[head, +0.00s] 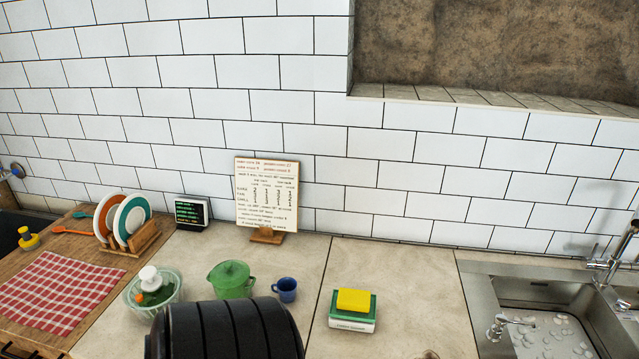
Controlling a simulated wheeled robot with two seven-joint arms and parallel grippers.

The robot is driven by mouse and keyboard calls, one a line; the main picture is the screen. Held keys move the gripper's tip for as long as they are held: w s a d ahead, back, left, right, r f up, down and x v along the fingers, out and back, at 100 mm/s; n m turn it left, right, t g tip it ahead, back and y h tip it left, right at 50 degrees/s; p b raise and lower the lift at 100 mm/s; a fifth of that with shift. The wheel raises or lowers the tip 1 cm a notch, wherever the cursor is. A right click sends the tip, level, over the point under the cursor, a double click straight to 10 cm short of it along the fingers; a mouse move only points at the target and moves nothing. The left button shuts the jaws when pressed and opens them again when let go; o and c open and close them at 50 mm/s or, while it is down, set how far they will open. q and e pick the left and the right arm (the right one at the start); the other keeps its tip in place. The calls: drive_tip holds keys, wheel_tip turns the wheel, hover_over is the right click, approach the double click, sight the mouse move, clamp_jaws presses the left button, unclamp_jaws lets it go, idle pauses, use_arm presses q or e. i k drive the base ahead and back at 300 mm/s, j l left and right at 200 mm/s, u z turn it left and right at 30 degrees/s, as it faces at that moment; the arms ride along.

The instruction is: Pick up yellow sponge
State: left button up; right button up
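The yellow sponge (353,299) lies on top of a green and white box (352,322) on the pale countertop, right of centre in the head view. Its top and front faces are in plain sight. A black ribbed part at the bottom centre looks like my own arm; it is left of the sponge and apart from it. No gripper fingers show, so neither gripper can be placed relative to the sponge.
A recipe board (266,194) stands behind. The sink (548,318) is at right. Counter (405,275) around the box is mostly clear.

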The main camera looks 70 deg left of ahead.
sight(350, 301)
drive_tip(key=u, duration=1.85)
